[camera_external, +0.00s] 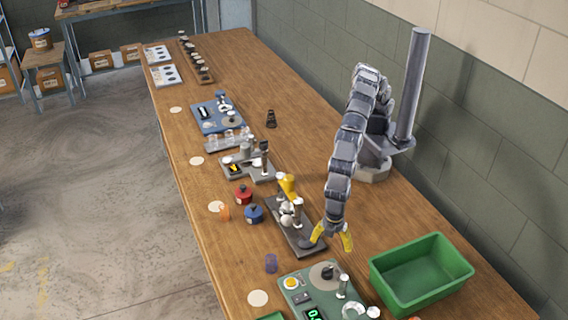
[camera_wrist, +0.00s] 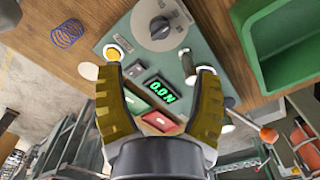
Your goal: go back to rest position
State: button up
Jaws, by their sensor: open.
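My gripper (camera_external: 330,236) has yellow fingers and hangs above the bench, between the dark fixture with the yellow funnel (camera_external: 287,186) and the green spring tester (camera_external: 325,288). The fingers are spread and nothing shows between them. In the wrist view, my gripper (camera_wrist: 160,100) shows its two yellow-brown fingers apart, with the tester's green display reading 0.0N (camera_wrist: 159,89) seen between them.
An empty-looking green bin (camera_external: 420,272) stands right of the tester. Red (camera_external: 243,194) and blue (camera_external: 254,213) round pieces and an orange coil (camera_external: 223,212) lie near the left edge. A grey post (camera_external: 412,85) rises beside my base. Open wood lies right of the fixtures.

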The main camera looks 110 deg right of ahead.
jog(key=d+r+m+h, duration=0.1)
jog(key=d+r+m, duration=0.1)
jog(key=d+r, duration=0.45)
jog(key=s+d+r+m, duration=0.1)
jog(key=d+r+m, duration=0.15)
jog(key=d, duration=0.75)
jog(key=d+r+m+h, duration=0.1)
jog(key=d+r, duration=0.4)
jog(key=d, duration=0.3)
jog(key=s+d+r+m, duration=0.2)
jog(key=s+d+r, duration=0.1)
jog(key=s+d, duration=0.55)
jog(key=s+d+g+y, duration=0.1)
jog(key=s, duration=0.7)
jog(key=s+d+m+y, duration=0.1)
jog(key=s+d, duration=0.1)
jog(key=s, duration=0.6)
jog(key=shift+d+f+g, duration=0.25)
jog(key=shift+g, duration=0.15)
jog(key=shift+m, duration=0.25)
